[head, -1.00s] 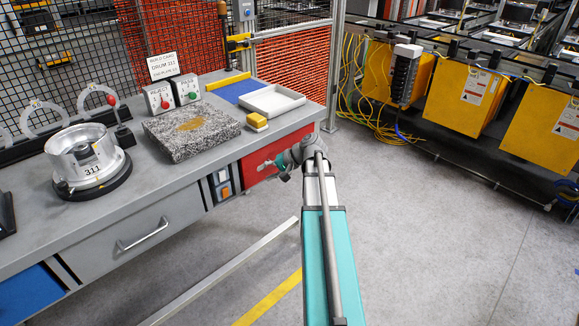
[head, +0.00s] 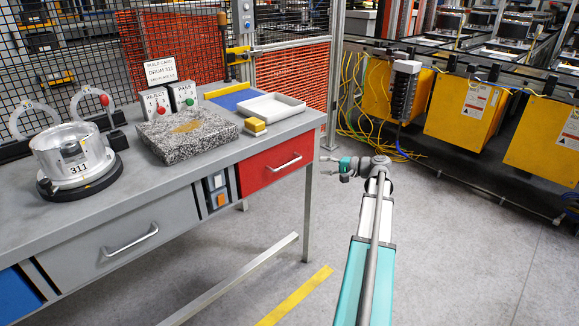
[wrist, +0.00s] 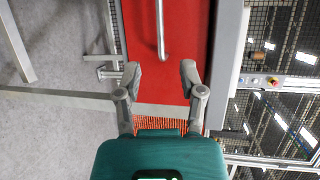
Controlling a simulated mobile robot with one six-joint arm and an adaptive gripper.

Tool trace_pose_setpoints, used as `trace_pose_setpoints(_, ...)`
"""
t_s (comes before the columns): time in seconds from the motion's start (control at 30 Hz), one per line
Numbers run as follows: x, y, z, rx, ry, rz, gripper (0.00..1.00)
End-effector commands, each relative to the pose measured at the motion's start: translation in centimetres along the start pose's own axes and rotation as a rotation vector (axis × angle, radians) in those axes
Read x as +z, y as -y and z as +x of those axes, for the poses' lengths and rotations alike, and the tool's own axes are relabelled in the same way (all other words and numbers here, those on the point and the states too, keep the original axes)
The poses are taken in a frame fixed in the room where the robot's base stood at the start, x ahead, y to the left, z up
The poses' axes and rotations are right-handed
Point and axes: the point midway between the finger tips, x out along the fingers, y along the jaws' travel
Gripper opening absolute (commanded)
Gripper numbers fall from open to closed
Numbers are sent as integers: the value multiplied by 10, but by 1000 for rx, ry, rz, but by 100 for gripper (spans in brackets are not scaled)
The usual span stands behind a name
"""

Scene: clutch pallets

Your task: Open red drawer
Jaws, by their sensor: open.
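The red drawer (head: 262,178) sits under the right end of the grey bench in the head view. Its front looks flush with the bench, and its silver bar handle (head: 285,164) is in plain sight. My gripper (head: 328,167) is just right of the drawer in that view, apart from the handle. In the wrist view, the red front (wrist: 186,40) and the end of the handle (wrist: 162,42) lie beyond my open fingers (wrist: 160,73). Nothing is between the fingertips, and the handle's far part is cut off by the frame edge.
On the bench (head: 180,182) are a granite block (head: 185,136), a white tray (head: 270,107) and a metal drum (head: 74,155).

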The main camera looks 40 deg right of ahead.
Motion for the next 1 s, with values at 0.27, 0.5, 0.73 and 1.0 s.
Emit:
trace_pose_setpoints(0.27,0,0,2,1,1,-1,51)
trace_pose_setpoints(0.5,0,-1,16,2,2,-1,51)
trace_pose_setpoints(0.73,0,-1,45,2,3,-1,51)
trace_pose_setpoints(1.0,1,-1,86,2,4,-2,51)
